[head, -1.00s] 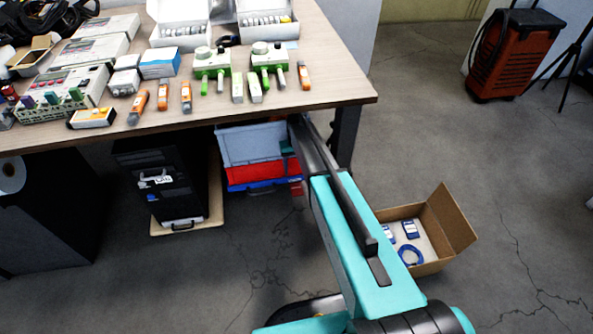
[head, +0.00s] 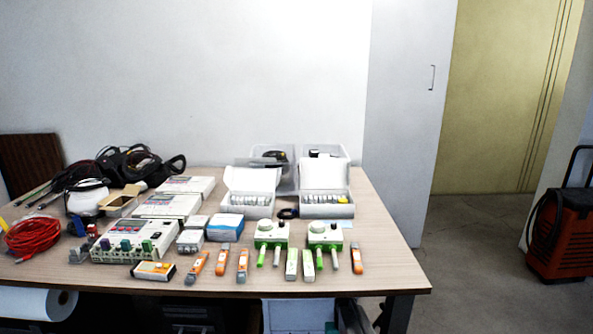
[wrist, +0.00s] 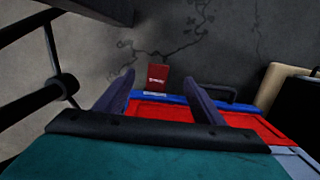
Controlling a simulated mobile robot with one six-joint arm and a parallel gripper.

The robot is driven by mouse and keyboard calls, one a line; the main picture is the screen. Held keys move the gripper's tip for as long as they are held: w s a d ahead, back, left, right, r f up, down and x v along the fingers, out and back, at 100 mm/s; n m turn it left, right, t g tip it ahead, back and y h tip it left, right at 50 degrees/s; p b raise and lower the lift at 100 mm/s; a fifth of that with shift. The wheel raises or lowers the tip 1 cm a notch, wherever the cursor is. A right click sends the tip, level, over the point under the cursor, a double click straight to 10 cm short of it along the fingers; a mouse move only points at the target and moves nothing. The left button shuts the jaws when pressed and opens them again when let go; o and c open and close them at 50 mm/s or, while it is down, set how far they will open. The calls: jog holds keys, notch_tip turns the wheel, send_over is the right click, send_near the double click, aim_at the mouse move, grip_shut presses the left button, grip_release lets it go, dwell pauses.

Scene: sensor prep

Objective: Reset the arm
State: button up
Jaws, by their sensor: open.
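My gripper (wrist: 160,98) shows in the wrist view with its two dark fingers spread apart and nothing between them. Beyond and below it are a red and blue crate or lid (wrist: 250,122) and a small red box (wrist: 158,78) by the cracked floor. I cannot tell whether the fingers touch the crate. My arm and gripper do not show in the head view now.
In the head view, a wooden table (head: 395,268) holds white sensor boxes (head: 250,190), green-and-white devices (head: 272,233), orange testers (head: 242,263) and a red cable coil (head: 32,237). An orange-red machine (head: 562,240) stands at the right. Floor between them is clear.

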jog(key=s+r+g+p, duration=0.1)
jog(key=s+r+p, duration=0.3)
jog(key=s, duration=1.2)
jog(key=s+r+g+p, duration=0.2)
jog(key=s+r+p, duration=0.2)
jog(key=s, duration=1.2)
jog(key=s+r+g+p, duration=0.1)
jog(key=s+r+p, duration=0.3)
jog(key=s, duration=1.2)
jog(key=p, duration=0.4)
